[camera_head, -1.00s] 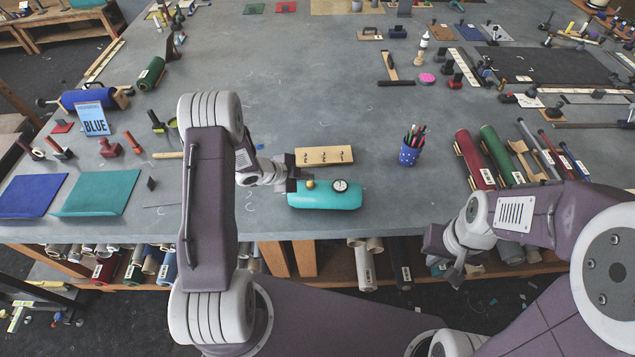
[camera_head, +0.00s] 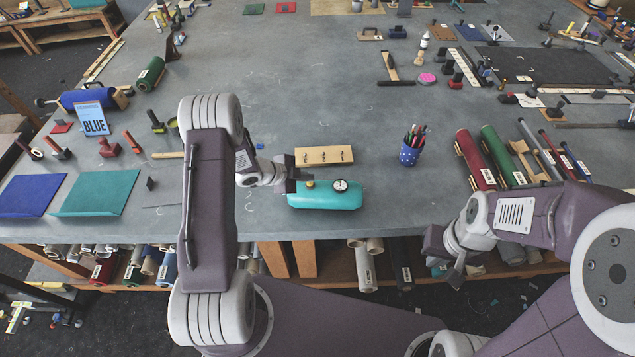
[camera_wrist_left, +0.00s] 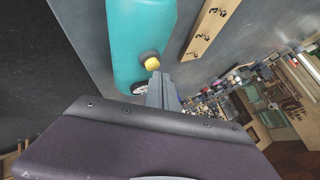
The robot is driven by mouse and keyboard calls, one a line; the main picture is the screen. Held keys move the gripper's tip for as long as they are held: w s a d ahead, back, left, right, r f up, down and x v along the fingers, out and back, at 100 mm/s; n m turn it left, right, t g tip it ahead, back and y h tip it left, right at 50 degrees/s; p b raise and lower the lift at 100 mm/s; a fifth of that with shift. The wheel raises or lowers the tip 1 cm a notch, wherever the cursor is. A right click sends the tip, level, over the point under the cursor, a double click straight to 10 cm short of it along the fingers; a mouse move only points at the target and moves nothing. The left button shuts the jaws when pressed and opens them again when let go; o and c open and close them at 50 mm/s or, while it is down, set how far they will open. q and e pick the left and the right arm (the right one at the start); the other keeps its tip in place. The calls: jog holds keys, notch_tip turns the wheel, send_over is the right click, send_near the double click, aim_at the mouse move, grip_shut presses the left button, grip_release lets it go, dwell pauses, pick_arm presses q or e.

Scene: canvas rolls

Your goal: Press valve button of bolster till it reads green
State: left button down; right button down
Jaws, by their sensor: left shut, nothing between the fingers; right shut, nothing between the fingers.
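The teal bolster (camera_head: 325,199) lies on the table near its front edge. A yellow valve button (camera_head: 310,184) and a round white-faced gauge (camera_head: 341,185) sit on its top; the dial is too small to read. My left gripper (camera_head: 303,174) is shut and empty, with its tips right beside the button. In the left wrist view the shut fingers (camera_wrist_left: 156,80) point at the yellow button (camera_wrist_left: 152,63) on the bolster (camera_wrist_left: 140,35); I cannot tell whether they touch it. The gauge (camera_wrist_left: 139,87) is partly hidden behind the fingers there. My right gripper (camera_head: 455,272) is shut and empty, in front of the table edge.
A wooden board with hooks (camera_head: 324,156) lies just behind the bolster. A blue dotted pen cup (camera_head: 409,153) stands to its right. Rolls of red (camera_head: 474,160) and green (camera_head: 500,155) canvas lie further right. A blue sheet (camera_head: 33,195) and a teal sheet (camera_head: 97,192) lie at left.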

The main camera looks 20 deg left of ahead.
aim_at(307, 184)
pick_arm(q)
jog(key=shift+f+b, duration=0.35)
jog(key=shift+f, duration=0.1)
dwell(0.3)
jog(key=shift+r, duration=0.15)
dwell(1.7)
jog(key=shift+r+p, duration=0.75)
notch_tip(307, 184, up, 5)
jog(key=p, duration=0.4)
jog(key=shift+r+p, duration=0.1)
jog(key=shift+p, duration=0.2)
